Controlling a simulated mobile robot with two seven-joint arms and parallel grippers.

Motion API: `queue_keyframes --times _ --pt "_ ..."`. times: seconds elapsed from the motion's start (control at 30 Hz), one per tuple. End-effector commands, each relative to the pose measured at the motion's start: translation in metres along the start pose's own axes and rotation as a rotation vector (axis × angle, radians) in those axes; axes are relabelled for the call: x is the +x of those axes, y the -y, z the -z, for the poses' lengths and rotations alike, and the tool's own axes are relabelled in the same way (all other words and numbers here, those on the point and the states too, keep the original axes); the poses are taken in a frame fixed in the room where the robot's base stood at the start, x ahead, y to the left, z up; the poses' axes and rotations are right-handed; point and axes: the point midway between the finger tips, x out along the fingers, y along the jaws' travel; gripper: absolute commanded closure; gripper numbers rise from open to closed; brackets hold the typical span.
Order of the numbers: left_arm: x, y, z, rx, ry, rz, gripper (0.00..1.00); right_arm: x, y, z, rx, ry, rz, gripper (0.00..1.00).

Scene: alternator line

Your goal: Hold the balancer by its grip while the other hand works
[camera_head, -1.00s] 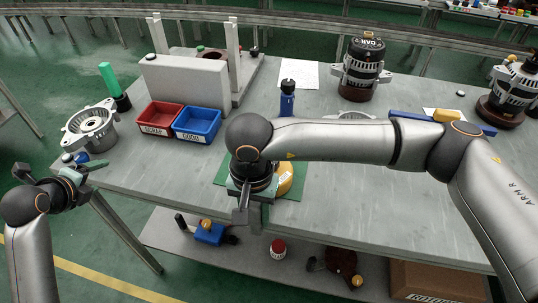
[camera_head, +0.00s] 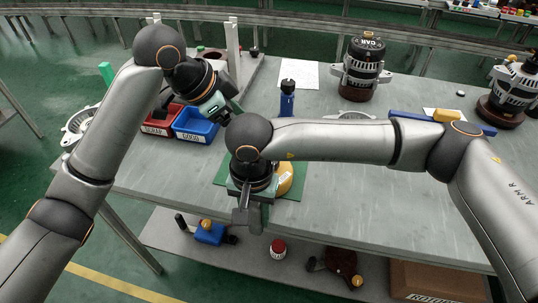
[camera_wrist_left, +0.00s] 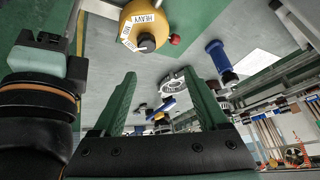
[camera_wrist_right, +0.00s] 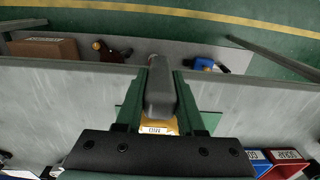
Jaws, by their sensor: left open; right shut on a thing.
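The balancer is a yellow rounded body (camera_head: 285,179) on a green mat (camera_head: 291,193) near the table's front edge, partly hidden by my right arm. Its "HEAVY" label shows in the left wrist view, where the yellow body (camera_wrist_left: 146,24) is at the top. My right gripper (camera_head: 242,212) is shut on its dark grey grip (camera_wrist_right: 160,92), which stands between the fingers in the right wrist view. My left gripper (camera_head: 232,112) is open and empty, raised in front of the blue bin, up and left of the balancer.
A red bin (camera_head: 154,130) and a blue bin (camera_head: 196,127) stand at the left. A blue bottle-like tool (camera_head: 287,101) stands behind my right arm. An alternator (camera_head: 361,70) stands at the back. The lower shelf (camera_head: 261,256) holds several small items.

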Motion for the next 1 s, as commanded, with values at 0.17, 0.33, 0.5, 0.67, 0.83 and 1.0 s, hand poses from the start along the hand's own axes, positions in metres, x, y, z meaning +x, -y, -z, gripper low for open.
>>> queue_keyframes --times 0.17,0.33,0.5,0.67,0.83,1.0 --pt "-0.005 -0.013 0.008 -0.138 0.108 -0.024 0.24 -0.001 0.0 0.001 0.001 -0.002 0.001 1.0" --pt "-0.006 -0.018 0.008 -0.207 0.159 -0.026 0.24 -0.001 0.0 0.001 0.001 -0.002 0.001 1.0" --pt "0.008 -0.019 0.005 -0.222 0.168 -0.028 0.24 -0.001 0.0 0.001 0.001 -0.002 0.001 1.0" --pt "0.038 -0.021 0.0 -0.221 0.167 -0.028 0.24 -0.001 0.0 0.001 0.001 -0.002 0.001 1.0" --pt "0.072 -0.023 -0.005 -0.22 0.167 -0.029 0.24 -0.001 0.0 0.001 0.001 -0.002 0.001 1.0" --pt "0.097 -0.023 -0.009 -0.219 0.166 -0.027 0.24 -0.001 0.0 0.001 0.001 -0.002 0.001 1.0"
